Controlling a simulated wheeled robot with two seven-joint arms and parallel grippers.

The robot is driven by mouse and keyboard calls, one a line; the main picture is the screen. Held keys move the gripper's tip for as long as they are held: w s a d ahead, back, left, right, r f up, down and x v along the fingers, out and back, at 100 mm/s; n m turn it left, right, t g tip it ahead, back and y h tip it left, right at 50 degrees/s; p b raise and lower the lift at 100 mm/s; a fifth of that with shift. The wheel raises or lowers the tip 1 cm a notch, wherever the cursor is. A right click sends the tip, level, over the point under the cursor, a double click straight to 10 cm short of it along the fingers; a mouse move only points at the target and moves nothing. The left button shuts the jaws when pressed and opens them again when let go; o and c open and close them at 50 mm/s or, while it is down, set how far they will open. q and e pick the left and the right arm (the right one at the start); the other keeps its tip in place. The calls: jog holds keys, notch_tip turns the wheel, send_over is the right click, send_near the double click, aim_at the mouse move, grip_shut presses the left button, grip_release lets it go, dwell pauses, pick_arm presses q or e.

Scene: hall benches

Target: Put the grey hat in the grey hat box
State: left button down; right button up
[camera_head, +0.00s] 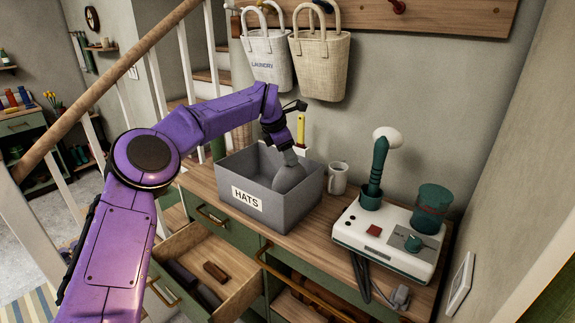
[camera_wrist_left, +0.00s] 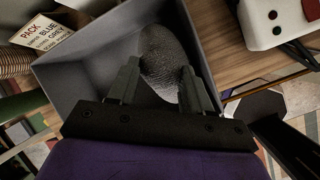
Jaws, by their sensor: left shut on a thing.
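The grey hat box (camera_head: 283,215), labelled "HATS", stands open on the wooden bench top. My left gripper (camera_head: 291,158) reaches down into the box and is shut on the grey hat (camera_head: 289,177). The hat hangs inside the box walls, and its lower part is hidden behind the front wall. In the left wrist view the grey hat (camera_wrist_left: 160,58) shows between the fingers of the left gripper (camera_wrist_left: 158,85), with the grey box (camera_wrist_left: 92,62) around it. I cannot tell whether the hat touches the box floor. My right gripper is not in view.
A white mug (camera_head: 338,178) stands right of the box. A white appliance (camera_head: 388,233) stands further right. An open drawer (camera_head: 208,267) juts out below. Two bags (camera_head: 320,65) hang above. A card (camera_wrist_left: 42,32) stands by the box.

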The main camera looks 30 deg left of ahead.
aim_at(287, 165)
pick_arm(q)
jog(key=shift+f, duration=1.85)
jog(key=shift+c, duration=2.4)
grip_release()
jog(key=b+v, duration=0.1)
jog(key=v, duration=1.1)
